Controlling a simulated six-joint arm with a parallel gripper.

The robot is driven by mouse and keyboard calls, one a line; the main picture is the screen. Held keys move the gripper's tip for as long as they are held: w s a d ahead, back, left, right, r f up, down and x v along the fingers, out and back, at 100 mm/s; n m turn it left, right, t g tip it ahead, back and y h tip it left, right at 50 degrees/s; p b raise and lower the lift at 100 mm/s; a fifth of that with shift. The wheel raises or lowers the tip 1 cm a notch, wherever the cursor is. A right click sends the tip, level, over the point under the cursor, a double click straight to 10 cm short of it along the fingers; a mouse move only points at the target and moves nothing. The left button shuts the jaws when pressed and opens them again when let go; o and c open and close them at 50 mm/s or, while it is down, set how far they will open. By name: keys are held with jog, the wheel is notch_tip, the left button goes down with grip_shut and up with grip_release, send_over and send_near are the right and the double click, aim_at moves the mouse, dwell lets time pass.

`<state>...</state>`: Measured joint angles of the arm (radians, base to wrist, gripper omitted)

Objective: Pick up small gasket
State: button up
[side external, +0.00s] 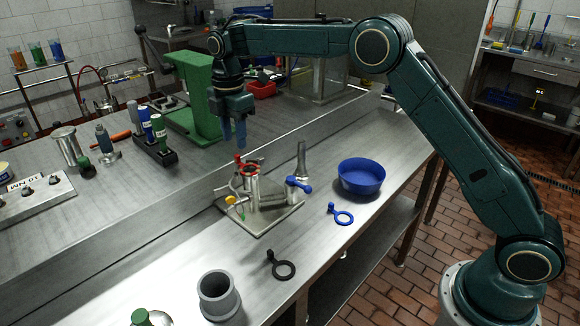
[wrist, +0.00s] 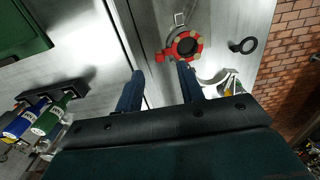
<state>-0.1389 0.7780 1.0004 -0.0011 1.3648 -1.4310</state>
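Two flat tabbed rings lie on the front bench in the side view: a black ring (side external: 285,269) near the front and a blue ring (side external: 343,218) farther right. Both look gasket-like; I cannot tell which is the small gasket. A black ring (wrist: 243,46) also shows at upper right in the wrist view, right of the red ring-shaped fitting (wrist: 197,44). My gripper (side external: 234,135) hangs well above the bench, fingers down, behind the valve assembly. In the wrist view my gripper (wrist: 160,72) has its two blue fingers apart with nothing between them.
The valve assembly (side external: 262,215) stands on a plate mid-bench with red, blue and yellow handles. A blue bowl (side external: 361,178) is to its right and a grey cup (side external: 218,294) at the front. A green press (side external: 196,97) stands behind. Bare bench surrounds both rings.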

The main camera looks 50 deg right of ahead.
aim_at(237, 155)
jog(key=shift+d+f, duration=0.1)
jog(key=shift+f, duration=2.2)
grip_shut()
